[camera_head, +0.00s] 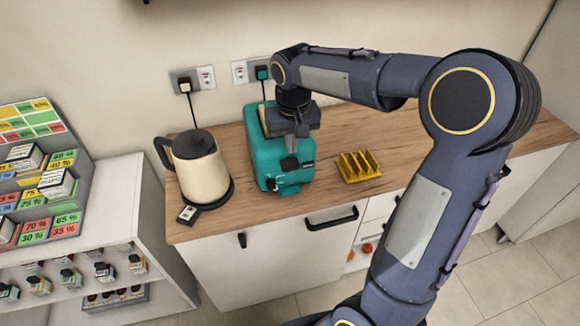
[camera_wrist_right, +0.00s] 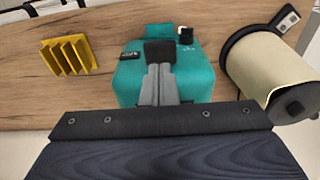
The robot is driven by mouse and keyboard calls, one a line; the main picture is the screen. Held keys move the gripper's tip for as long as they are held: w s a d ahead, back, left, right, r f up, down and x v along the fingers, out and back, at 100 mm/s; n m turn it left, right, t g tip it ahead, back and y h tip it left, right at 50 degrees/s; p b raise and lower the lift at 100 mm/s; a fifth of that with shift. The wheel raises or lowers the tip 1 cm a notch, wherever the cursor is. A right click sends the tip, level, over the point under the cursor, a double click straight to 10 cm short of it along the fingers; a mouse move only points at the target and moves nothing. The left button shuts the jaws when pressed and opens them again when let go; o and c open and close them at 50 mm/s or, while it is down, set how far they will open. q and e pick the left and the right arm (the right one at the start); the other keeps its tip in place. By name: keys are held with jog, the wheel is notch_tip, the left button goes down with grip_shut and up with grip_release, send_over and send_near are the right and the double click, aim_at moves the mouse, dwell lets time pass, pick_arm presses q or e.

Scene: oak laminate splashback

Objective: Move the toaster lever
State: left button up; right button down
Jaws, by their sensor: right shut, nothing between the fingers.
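The teal toaster (camera_head: 264,160) stands on the wooden counter between the kettle and a yellow rack. Its near end has a dark label panel (camera_head: 307,164) and a dark knob (camera_head: 271,185). My right gripper (camera_head: 290,164) is shut and points down over this near end. In the right wrist view the toaster (camera_wrist_right: 199,78) lies straight ahead, and the gripper's dark tips (camera_wrist_right: 160,52) are between label and knob. The lever does not show distinctly; the fingers probably cover it. I cannot tell whether they touch it. My left gripper is out of view.
A cream kettle (camera_head: 200,172) stands close left of the toaster. The yellow rack (camera_head: 358,166) stands to its right. Wall sockets (camera_head: 194,80) with plugged cords are behind. The counter (camera_head: 430,150) is clear right of the rack. A shelf (camera_head: 100,245) with small goods stands at left.

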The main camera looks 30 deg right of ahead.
aim_at(291, 166)
jog(key=shift+w+f+b, duration=0.15)
jog(key=shift+f+b, duration=0.6)
jog(key=shift+f, duration=0.45)
jog(key=shift+w+f+b, duration=0.1)
jog(key=shift+f+b, duration=0.65)
jog(key=shift+f, duration=0.4)
notch_tip(291, 166, down, 5)
jog(key=b, duration=0.3)
jog(key=shift+f+b, duration=0.1)
jog(key=shift+b, duration=0.3)
jog(key=s, duration=0.2)
jog(key=s+r, duration=0.1)
jog(key=shift+a+r, duration=0.1)
jog(key=shift+a, duration=0.2)
jog(key=shift+r, duration=0.1)
notch_tip(291, 166, up, 8)
jog(key=shift+s+a+f+p, duration=0.15)
jog(key=shift+s+f+p, duration=0.05)
jog(key=shift+s+p, duration=0.15)
